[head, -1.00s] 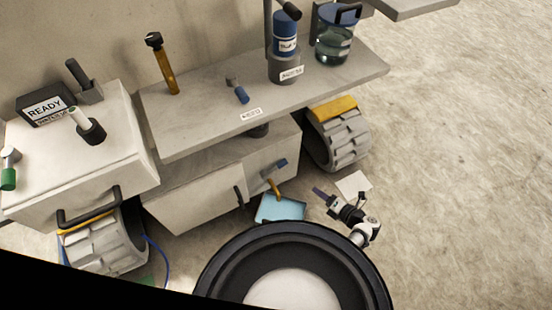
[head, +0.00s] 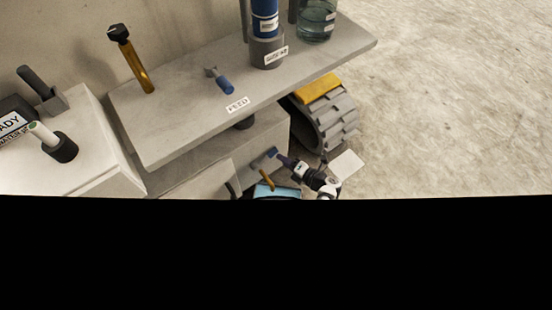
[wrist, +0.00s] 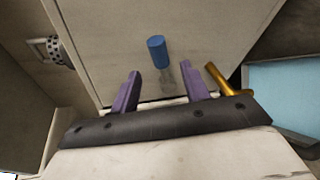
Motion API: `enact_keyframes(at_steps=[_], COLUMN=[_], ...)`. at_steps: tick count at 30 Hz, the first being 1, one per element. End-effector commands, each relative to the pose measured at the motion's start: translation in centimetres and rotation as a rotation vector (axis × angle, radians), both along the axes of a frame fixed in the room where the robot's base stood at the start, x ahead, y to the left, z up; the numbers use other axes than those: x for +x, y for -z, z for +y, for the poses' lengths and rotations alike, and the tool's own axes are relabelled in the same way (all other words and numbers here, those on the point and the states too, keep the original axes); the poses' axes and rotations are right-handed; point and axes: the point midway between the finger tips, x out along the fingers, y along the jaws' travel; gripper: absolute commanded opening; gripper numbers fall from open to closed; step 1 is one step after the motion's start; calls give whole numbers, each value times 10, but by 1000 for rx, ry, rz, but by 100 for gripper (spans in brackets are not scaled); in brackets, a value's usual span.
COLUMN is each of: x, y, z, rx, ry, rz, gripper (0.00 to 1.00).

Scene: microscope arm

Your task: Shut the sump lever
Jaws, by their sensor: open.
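A lever with a blue handle (head: 266,157) sticks out from the lower front panel under the shelf; I take it as the sump lever. In the wrist view its blue handle (wrist: 157,50) shows just beyond my fingertips, between their lines, with a dim grey part below it. My gripper (head: 284,160) is close to the lever, from the right in the head view. In the wrist view my gripper (wrist: 160,70) has its two purple fingers apart, with nothing held. Whether a finger touches the handle I cannot tell.
A brass spout (head: 266,180) sits beside the lever, close to my right finger in the wrist view. A light blue tray (wrist: 285,95) is below it. The shelf (head: 190,120) overhangs and carries another blue-handled lever (head: 220,81). A wheel (head: 327,118) stands to the right.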

Motion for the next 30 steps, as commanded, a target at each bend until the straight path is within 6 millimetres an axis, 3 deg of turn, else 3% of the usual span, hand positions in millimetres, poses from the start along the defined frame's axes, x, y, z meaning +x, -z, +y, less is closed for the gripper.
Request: enact_keyframes(at_steps=[1, 9, 21, 30], x=[7, 30, 34, 34], y=[8, 15, 14, 14], z=[8, 33, 37, 37], rx=[-1, -1, 0, 0], ry=[-5, -1, 0, 0], rz=[-1, 0, 0, 0], gripper=[46, 46, 45, 5])
